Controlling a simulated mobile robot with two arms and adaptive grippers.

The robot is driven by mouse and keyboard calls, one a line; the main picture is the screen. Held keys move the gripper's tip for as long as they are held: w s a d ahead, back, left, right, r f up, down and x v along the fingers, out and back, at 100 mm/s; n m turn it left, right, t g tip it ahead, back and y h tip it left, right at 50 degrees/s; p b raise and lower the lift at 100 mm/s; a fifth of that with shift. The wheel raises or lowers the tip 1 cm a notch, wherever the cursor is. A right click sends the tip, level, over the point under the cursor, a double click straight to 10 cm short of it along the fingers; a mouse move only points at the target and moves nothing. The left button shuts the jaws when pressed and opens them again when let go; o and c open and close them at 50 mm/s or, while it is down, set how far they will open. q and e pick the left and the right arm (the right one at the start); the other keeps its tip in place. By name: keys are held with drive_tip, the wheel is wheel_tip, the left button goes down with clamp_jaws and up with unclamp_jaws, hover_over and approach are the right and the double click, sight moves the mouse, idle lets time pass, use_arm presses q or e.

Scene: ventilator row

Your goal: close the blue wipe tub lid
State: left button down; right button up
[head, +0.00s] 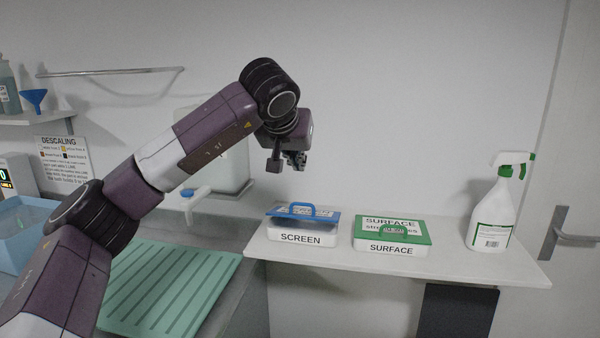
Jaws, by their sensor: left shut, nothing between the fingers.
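The blue wipe tub is a white box (303,239) marked SCREEN on the white shelf. Its blue lid (327,217) with a raised loop handle lies over the top. The lid looks slightly tilted, with its left part close to the rim; I cannot tell whether it is fully seated. My left gripper (286,163) hangs in the air above and a little left of the lid, pointing down, shut and empty, apart from the tub. My right gripper is not in view.
A green-lidded tub (391,249) marked SURFACE stands right of the blue one. A spray bottle (492,217) stands near the shelf's right end. A green ribbed mat (170,285) lies at the lower left. A white dispenser (230,165) is behind my left arm.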

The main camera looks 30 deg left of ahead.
use_arm(q)
drive_tip(key=p, duration=0.3)
hover_over(303, 203)
drive_tip(key=f, duration=0.5)
drive_tip(key=shift+w+a+f, duration=0.1)
drive_tip(key=shift+w+f, duration=0.15)
drive_tip(key=shift+f, duration=0.15)
drive_tip(key=f, duration=0.3)
drive_tip(key=shift+s+p, duration=0.25)
drive_tip(key=shift+p, duration=0.1)
drive_tip(key=shift+s+f, duration=0.4)
drive_tip(key=shift+f, duration=0.15)
drive_tip(key=shift+w+f, duration=0.1)
